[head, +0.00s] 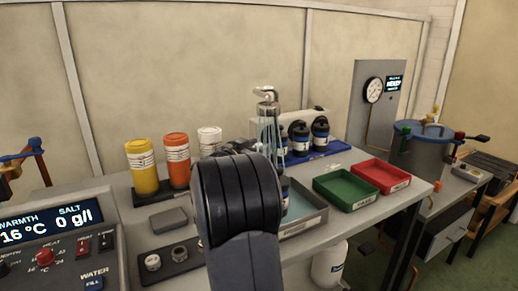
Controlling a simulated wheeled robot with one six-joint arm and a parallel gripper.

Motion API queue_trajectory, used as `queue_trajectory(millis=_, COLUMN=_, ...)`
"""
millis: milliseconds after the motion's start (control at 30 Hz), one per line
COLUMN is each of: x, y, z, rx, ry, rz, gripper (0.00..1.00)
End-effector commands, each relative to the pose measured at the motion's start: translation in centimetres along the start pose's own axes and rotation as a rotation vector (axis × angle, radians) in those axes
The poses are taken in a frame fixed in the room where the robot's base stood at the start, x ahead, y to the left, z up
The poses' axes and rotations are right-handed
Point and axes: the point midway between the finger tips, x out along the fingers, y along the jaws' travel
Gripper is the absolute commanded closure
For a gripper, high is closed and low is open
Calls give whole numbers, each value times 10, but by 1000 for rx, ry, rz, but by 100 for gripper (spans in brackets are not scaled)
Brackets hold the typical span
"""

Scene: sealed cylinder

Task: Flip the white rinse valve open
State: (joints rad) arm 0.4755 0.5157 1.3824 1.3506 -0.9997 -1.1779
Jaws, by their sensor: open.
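I cannot pick out a white rinse valve for sure in the head view. A metal tap (266,95) with a pale top stands at the back of the bench, and thin pale streams (268,135) hang below it. A steel-rimmed tray (305,222) lies under it, partly hidden by my dark ribbed arm. Only a small dark part of my gripper (238,147) shows past the arm, just left of the streams. It is open; its fingertips are mostly hidden.
Yellow (142,167), orange (176,160) and white (210,141) bottles stand left of my arm. Dark bottles (320,133) stand on a blue tray. Green (346,187) and red (381,176) trays lie right. A blue-lidded vessel (422,152) stands far right, a control panel (55,248) front left.

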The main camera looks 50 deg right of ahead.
Motion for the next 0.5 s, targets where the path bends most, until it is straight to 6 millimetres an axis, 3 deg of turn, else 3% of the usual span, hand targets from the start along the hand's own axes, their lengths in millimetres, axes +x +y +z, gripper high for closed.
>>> queue_trajectory(millis=367, x=6, y=0, z=0, rx=-1, ry=0, rz=-1, gripper=56)
queue_trajectory(millis=500, x=6, y=0, z=0, rx=-1, ry=0, rz=0, gripper=67)
